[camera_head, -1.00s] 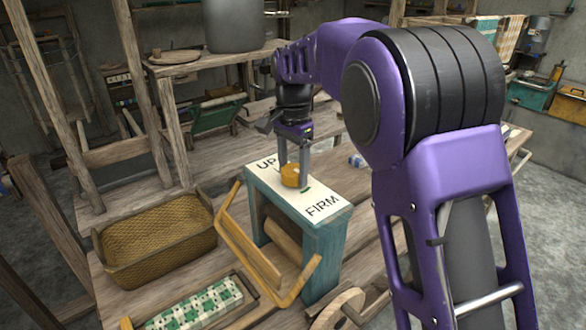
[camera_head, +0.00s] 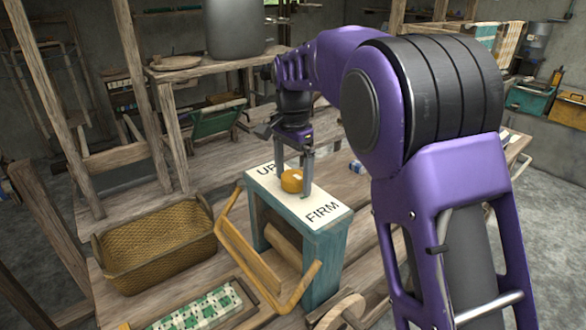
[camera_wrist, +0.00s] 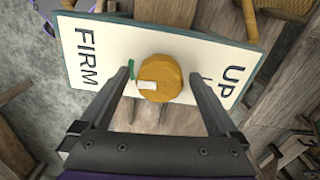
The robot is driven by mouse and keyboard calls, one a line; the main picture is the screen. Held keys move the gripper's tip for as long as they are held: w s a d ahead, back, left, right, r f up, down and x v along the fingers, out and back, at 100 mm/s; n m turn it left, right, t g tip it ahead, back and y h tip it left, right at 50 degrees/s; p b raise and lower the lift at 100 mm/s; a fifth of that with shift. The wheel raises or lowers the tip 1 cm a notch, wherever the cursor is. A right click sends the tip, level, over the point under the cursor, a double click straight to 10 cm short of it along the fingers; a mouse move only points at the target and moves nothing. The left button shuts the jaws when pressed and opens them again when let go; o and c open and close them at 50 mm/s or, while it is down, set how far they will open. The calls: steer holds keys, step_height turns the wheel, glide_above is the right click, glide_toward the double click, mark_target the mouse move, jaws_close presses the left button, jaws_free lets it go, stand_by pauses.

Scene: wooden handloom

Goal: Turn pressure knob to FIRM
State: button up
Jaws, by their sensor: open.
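The pressure knob (camera_head: 291,181) is a round orange-yellow disc on the white top plate (camera_head: 325,196) of a teal wooden box. The plate reads UP at one end and FIRM at the other. In the wrist view the knob (camera_wrist: 160,77) has a white mark on its side towards FIRM, close to a green mark (camera_wrist: 131,70) on the plate. My gripper (camera_head: 293,186) is open above the plate, with one finger on each side of the knob. In the wrist view gaps show between fingers and knob. Part of the UP lettering is hidden by a finger.
A wicker basket (camera_head: 155,250) stands left of the box. A wooden frame (camera_head: 262,270) leans out from the box's front. A green checked cloth (camera_head: 195,308) lies in front. Loom posts (camera_head: 150,100) rise behind on the left.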

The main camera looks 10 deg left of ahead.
mark_target(293, 174)
step_height(293, 174, up, 17)
steer(key=shift+r, duration=0.2)
stand_by(0.3)
